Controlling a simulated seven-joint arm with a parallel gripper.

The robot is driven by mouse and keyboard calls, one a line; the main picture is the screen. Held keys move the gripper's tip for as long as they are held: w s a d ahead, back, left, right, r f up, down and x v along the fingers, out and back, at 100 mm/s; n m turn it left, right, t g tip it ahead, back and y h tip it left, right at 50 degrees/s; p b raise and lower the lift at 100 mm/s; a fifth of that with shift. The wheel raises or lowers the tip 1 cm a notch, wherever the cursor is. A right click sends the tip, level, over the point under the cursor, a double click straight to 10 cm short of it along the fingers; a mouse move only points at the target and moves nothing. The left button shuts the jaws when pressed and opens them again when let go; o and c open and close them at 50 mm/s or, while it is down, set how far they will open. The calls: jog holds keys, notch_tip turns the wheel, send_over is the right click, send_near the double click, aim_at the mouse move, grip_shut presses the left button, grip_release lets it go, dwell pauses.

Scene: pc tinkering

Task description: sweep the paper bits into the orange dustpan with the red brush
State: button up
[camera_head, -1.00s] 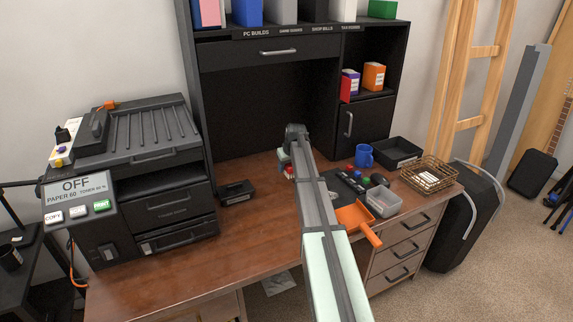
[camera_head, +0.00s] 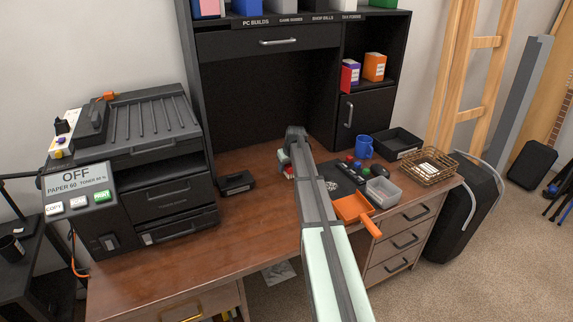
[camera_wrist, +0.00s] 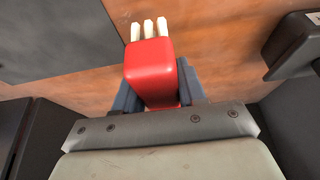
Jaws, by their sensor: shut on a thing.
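My gripper (camera_wrist: 152,88) is shut on the red brush (camera_wrist: 150,62), whose pale bristles point to the top of the wrist view. In the head view my arm hides most of the gripper and brush; a little red shows above the desk near the middle. The orange dustpan (camera_head: 350,208) lies at the desk's front right edge, its handle sticking out over the edge. A small whitish cluster, apparently the paper bits (camera_head: 332,186), lies on the dark mat behind the dustpan, right beside my arm. The brush is apart from both, to their left and farther back.
A clear grey bin (camera_head: 383,192), blue mug (camera_head: 364,147), black tray (camera_head: 397,144) and wire basket (camera_head: 428,168) crowd the right side. A small black box (camera_head: 236,183) sits left of the brush, near the printer (camera_head: 150,175). The desk's front left is clear.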

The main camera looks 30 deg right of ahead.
jog(key=shift+f, duration=1.25)
jog(key=o, duration=0.5)
jog(key=shift+f, duration=0.2)
jog(key=o, duration=0.5)
jog(key=shift+r, duration=0.15)
jog(key=c, duration=1.1)
jog(key=shift+c, duration=0.5)
jog(key=shift+r, duration=0.1)
